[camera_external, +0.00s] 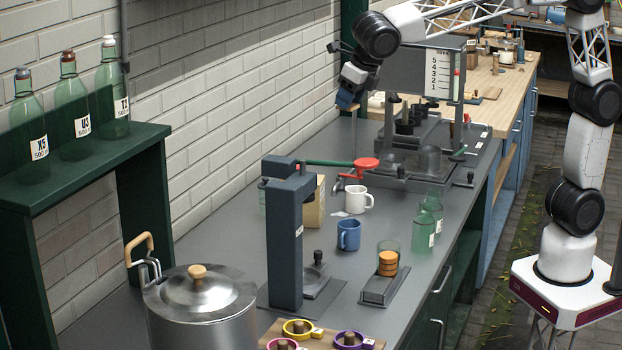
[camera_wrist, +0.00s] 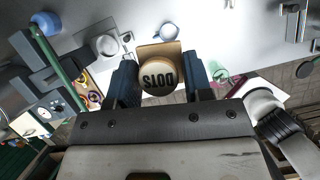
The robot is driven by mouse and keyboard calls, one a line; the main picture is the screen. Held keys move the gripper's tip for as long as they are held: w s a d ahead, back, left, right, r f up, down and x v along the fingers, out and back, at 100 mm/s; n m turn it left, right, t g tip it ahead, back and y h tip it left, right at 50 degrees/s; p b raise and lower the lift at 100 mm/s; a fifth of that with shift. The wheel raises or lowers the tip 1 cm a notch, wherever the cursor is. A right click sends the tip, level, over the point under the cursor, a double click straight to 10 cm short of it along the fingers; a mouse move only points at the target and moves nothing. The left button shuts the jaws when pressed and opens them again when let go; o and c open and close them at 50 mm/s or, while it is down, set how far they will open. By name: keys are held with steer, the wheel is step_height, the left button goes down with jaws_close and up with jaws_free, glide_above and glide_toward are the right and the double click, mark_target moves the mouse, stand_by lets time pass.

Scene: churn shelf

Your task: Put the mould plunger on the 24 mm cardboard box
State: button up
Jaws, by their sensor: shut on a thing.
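My gripper (camera_external: 346,101) is raised above the grey bench near the brick wall in the external view. In the wrist view its fingers (camera_wrist: 158,85) are shut on a pale round-faced piece with dark lettering, which I take as the mould plunger (camera_wrist: 157,77). A tan cardboard box (camera_external: 314,206) stands on the bench, partly hidden by the dark press column. A tan box-like surface (camera_wrist: 172,47) shows behind the plunger in the wrist view. I cannot read a 24 mm mark or tell the gap between them.
A white mug (camera_external: 357,201) and a blue mug (camera_external: 348,235) stand near the box. A green lever with a red disc (camera_external: 367,163) reaches over the bench. Green bottles (camera_external: 424,229) stand at the right edge. A steel pot (camera_external: 199,300) fills the front left.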

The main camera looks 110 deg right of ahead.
steer(key=s+d+m, duration=0.2)
steer(key=s+d, duration=0.9)
steer(key=s, duration=0.1)
step_height(320, 180, down, 19)
steer(key=shift+a+g, duration=0.15)
steer(key=shift+g, duration=0.25)
steer(key=w+d, duration=0.1)
steer(key=w, duration=0.3)
steer(key=w+d+f, duration=0.1)
steer(key=w+d, duration=0.1)
steer(key=w, duration=0.3)
steer(key=w+d, duration=0.2)
steer(key=w, duration=0.3)
steer(key=shift+d+f, duration=0.2)
steer(key=shift+d, duration=0.05)
steer(key=shift+w, duration=0.1)
steer(key=shift+w+d, duration=0.1)
steer(key=shift+w, duration=0.1)
steer(key=shift+w+d+f, duration=0.1)
steer(key=shift+w+f, duration=0.05)
steer(key=shift+f, duration=1.65)
